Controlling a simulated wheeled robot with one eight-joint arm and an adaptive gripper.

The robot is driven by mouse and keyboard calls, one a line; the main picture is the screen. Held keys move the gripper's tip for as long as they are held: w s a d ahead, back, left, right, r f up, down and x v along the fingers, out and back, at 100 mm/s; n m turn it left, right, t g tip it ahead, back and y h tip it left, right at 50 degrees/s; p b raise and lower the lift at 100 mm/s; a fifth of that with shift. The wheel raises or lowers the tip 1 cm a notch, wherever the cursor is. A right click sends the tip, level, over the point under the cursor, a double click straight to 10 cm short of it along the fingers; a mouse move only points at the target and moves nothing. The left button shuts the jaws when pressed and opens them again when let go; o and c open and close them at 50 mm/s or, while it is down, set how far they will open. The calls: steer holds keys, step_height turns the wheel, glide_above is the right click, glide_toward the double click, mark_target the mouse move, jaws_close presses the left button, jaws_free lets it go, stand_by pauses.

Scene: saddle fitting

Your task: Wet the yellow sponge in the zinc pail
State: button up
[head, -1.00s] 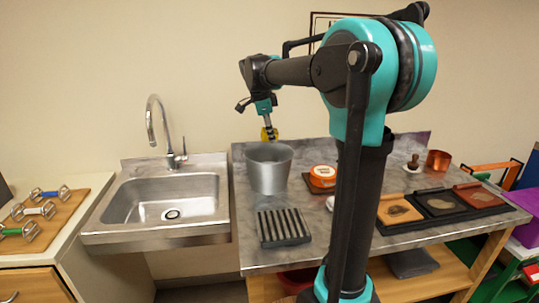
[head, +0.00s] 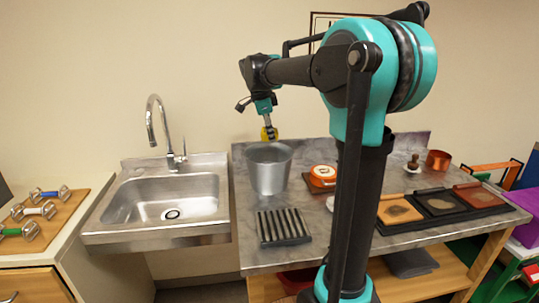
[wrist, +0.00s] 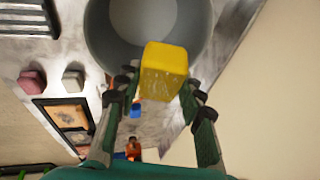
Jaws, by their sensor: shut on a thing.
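The yellow sponge (wrist: 164,70) is a small block between the fingers of my gripper (wrist: 160,90). My gripper is shut on it. The sponge also shows in the head view (head: 269,133), just above the zinc pail. The zinc pail (head: 269,172) stands upright on the grey bench, left of centre, and its rim is round and open. In the wrist view the pail (wrist: 105,52) lies beyond the sponge, which overlaps its near rim in the picture. The sponge looks dry of contact with the pail, held above it. The inside of the pail is mostly hidden in the head view.
A dark ribbed rack (head: 283,227) lies in front of the pail. An orange tin (head: 322,176) stands to its right. A steel sink with a tall tap (head: 152,118) is to the left. Several coloured pads (head: 437,203) and a copper pot (head: 438,160) are farther right.

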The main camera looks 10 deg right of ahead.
steer(key=shift+r, duration=1.95)
